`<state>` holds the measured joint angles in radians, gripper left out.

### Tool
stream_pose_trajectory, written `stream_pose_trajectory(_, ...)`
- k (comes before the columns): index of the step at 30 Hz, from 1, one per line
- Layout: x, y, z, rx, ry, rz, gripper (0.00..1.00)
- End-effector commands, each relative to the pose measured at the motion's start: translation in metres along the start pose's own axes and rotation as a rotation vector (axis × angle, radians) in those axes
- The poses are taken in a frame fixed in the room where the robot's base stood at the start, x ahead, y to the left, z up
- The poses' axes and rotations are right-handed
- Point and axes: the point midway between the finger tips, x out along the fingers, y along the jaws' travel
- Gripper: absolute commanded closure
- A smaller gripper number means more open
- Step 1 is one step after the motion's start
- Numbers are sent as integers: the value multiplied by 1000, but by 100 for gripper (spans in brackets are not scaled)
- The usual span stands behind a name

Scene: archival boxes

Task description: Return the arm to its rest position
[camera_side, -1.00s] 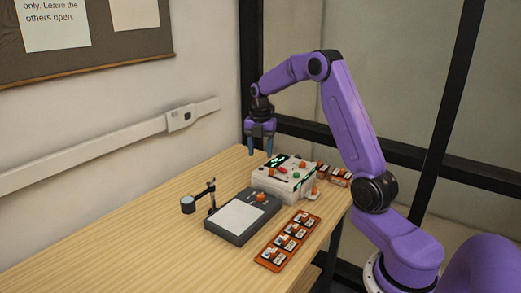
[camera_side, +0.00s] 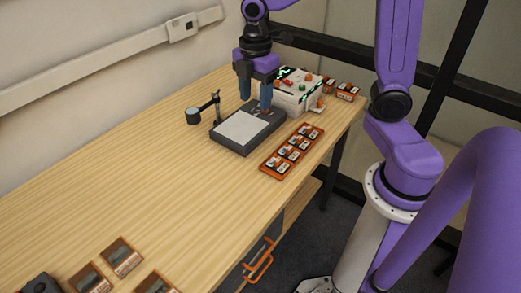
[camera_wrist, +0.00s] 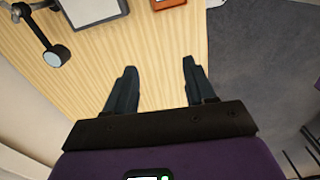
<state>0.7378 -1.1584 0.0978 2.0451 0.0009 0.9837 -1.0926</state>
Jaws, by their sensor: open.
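My gripper (camera_side: 255,96) hangs from my purple arm, fingers pointing down, open and empty. In the side view its fingertips overlap the far end of a dark box with a white top panel (camera_side: 241,130); I cannot tell how high above it they are. In the wrist view my gripper (camera_wrist: 159,66) has its two dark fingers well apart, with only bare wood between them.
A white device with lit displays (camera_side: 297,98) stands behind the dark box. A jointed stand with a round head (camera_side: 194,116) is to its left, an orange tray of small parts (camera_side: 292,151) to its right. Small orange boxes (camera_side: 122,257) lie at the near left. The middle table (camera_side: 130,170) is clear.

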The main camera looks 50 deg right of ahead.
Motion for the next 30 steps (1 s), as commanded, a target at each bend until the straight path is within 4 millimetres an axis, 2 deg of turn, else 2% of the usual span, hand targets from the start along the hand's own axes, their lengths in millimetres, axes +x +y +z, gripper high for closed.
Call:
stream_pose_trajectory(1, -2, -19, -9, 22, 2, 2, 45)
stream_pose_trajectory(7, -1, -89, -26, 152, 9, 2, 45)
stream_pose_trajectory(12, 2, -146, -26, 262, 15, 0, 45)
stream_pose_trajectory(15, 6, -173, -21, 320, 18, -2, 45)
stream_pose_trajectory(21, 11, -203, -11, 396, 20, -5, 45)
stream_pose_trajectory(30, 12, -209, -9, 412, 20, -6, 45)
